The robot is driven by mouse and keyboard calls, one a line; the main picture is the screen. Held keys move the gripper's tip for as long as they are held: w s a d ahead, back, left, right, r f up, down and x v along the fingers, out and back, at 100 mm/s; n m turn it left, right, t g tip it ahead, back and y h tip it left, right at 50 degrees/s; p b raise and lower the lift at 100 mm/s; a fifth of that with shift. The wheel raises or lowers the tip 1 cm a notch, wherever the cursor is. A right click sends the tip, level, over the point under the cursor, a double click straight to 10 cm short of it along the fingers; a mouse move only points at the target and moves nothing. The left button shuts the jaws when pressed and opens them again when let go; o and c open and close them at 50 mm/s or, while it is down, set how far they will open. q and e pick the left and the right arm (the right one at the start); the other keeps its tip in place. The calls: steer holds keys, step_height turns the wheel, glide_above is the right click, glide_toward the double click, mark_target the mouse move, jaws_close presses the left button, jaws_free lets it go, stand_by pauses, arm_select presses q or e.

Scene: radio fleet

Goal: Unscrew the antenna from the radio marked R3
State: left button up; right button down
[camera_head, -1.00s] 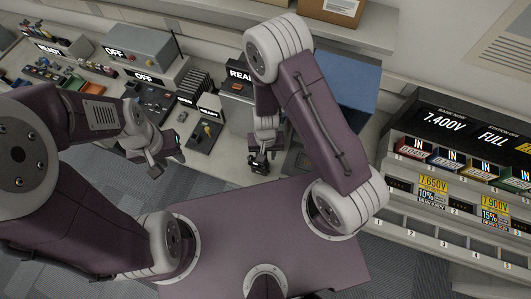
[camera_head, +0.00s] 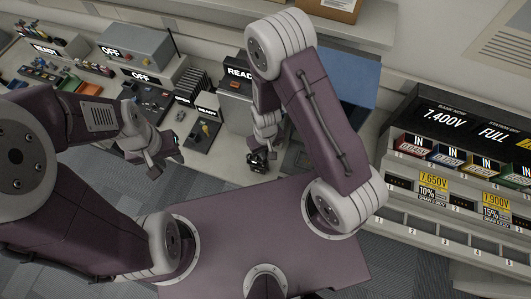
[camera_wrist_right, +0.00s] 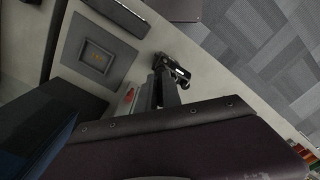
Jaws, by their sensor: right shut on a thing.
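My right gripper (camera_head: 258,163) hangs over the front part of the bench. It is shut on a small dark thing, which also shows near the fingers in the right wrist view (camera_wrist_right: 176,72). I cannot tell whether this is a radio or a part of one. My left gripper (camera_head: 168,154) is at the bench's front edge, to the left of the right one; its fingers are too small to read. No R3 mark can be read and no antenna can be made out in either view.
A bench (camera_head: 232,172) runs along the wall, with grey boxes marked OFF (camera_head: 138,48) and panels marked READY. A blue box (camera_head: 345,78) stands behind my right arm. A battery rack (camera_head: 455,165) with number displays is at the right. A square panel (camera_wrist_right: 97,57) lies near my right gripper.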

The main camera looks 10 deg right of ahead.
steer(key=shift+w+f, duration=0.1)
steer(key=shift+f+n+b, duration=0.1)
steer(key=shift+n+b, duration=0.6)
steer(key=shift+n, duration=0.3)
steer(key=shift+n+b, duration=0.75)
steer(key=shift+n, duration=0.15)
steer(key=shift+d+n, duration=0.1)
steer(key=shift+n, duration=0.3)
